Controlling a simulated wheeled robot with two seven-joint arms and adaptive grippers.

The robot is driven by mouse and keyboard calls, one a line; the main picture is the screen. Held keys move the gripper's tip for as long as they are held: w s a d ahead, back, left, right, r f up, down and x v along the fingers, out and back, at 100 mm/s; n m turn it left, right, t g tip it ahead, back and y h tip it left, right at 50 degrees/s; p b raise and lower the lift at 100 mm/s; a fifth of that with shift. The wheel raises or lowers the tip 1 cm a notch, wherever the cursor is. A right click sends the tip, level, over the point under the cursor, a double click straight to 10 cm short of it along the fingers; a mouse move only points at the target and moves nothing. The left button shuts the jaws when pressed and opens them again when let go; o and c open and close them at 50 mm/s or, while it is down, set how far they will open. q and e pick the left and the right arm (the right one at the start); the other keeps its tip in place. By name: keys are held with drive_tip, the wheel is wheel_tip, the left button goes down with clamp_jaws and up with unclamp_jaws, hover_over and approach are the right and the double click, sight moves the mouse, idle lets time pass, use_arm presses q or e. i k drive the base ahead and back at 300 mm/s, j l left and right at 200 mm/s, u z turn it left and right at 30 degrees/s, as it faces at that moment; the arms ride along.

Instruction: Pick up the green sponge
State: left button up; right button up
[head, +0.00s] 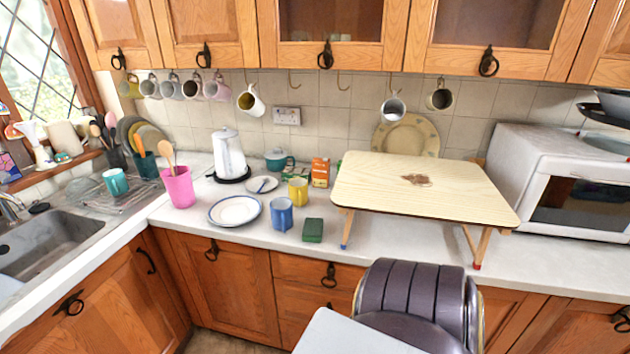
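The green sponge (313,230) is a small dark green block on the white worktop (390,243), close to its front edge. It stands just right of a blue mug (281,214) and left of the legs of a small wooden folding table (425,188). Nothing covers it. Neither of my grippers shows in the head view.
A white plate with a blue rim (235,211), a yellow mug (298,191), an orange box (320,172) and a pink cup (179,187) stand nearby. A white kettle (229,155) is behind. A microwave (562,182) stands right. Mugs hang above.

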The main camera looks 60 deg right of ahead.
sight(312, 230)
drive_tip(key=z, duration=1.85)
